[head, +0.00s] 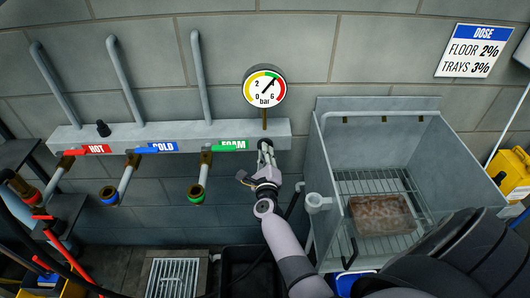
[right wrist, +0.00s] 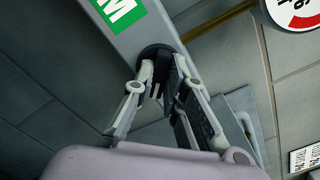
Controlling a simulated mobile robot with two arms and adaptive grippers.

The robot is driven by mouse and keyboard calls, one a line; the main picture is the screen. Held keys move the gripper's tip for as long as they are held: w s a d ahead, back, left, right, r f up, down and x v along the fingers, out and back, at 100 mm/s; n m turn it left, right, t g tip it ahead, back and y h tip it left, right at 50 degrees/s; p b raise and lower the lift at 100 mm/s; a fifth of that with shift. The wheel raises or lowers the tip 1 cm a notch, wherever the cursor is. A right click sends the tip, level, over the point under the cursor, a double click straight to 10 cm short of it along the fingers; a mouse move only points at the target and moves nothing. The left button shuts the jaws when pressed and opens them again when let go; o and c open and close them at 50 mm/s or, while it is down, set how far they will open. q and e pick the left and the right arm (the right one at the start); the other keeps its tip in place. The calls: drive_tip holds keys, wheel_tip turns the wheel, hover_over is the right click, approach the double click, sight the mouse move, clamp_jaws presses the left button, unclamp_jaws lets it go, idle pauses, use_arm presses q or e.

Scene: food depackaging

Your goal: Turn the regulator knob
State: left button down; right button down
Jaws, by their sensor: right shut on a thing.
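The regulator knob (right wrist: 158,52) is a dark round piece on the face of the grey manifold (right wrist: 138,22), just past the green label. My right gripper (right wrist: 165,78) is shut on it, with its fingers on both sides, and they hide part of the knob. In the head view, my right gripper (head: 265,150) reaches up to the right end of the manifold (head: 280,127), below the pressure gauge (head: 265,88). The gauge needle points up and to the right. My left gripper is not in view.
Red, blue and green lever valves (head: 230,145) line the manifold left of my right gripper. A metal sink (head: 330,150) with a rack and a brown block (head: 381,214) stands close on the right. A dose sign (head: 474,51) hangs on the wall.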

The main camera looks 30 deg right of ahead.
drive_tip(key=shift+f+n, duration=0.1)
drive_tip(key=shift+n, duration=1)
drive_tip(key=shift+a, duration=0.1)
drive_tip(key=c, duration=1.6)
unclamp_jaws()
